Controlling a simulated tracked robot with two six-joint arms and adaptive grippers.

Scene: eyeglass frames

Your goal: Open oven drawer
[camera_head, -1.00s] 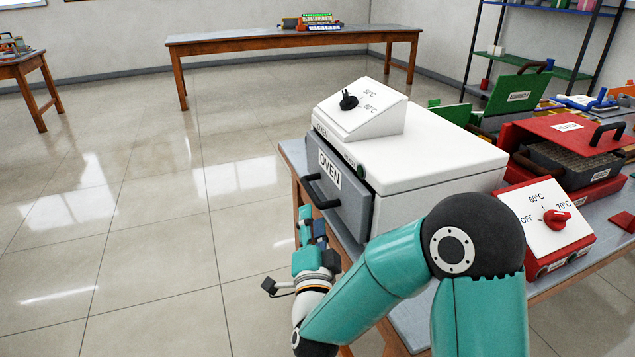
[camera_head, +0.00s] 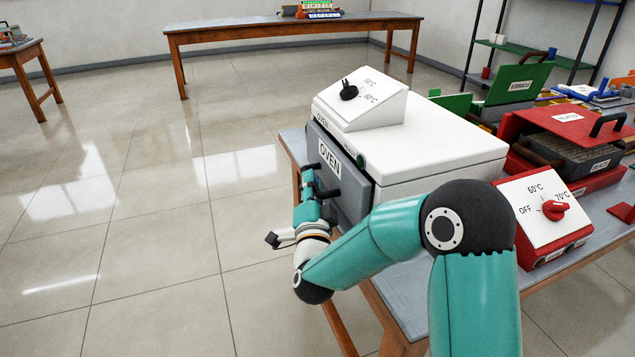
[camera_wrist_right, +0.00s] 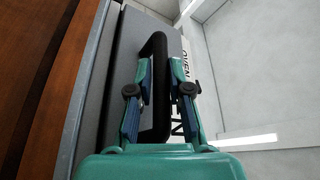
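The white oven (camera_head: 440,150) stands on the table with a dial on its sloped top. Its grey drawer (camera_head: 352,202), labelled OVEN, has a black handle (camera_head: 329,160) on the front; the drawer looks closed. My right gripper (camera_head: 312,184) is at the handle in the head view. In the right wrist view the gripper (camera_wrist_right: 158,80) is open, its two fingers on either side of the black handle (camera_wrist_right: 160,110), with the drawer front (camera_wrist_right: 118,85) behind. Contact between fingers and handle cannot be made out clearly. My left gripper is not in view.
A red device with a temperature dial (camera_head: 543,215) stands right of the oven, with a red box (camera_head: 565,130) behind it. The table edge (camera_head: 290,150) runs just under the drawer front. Open floor (camera_head: 150,230) lies to the left.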

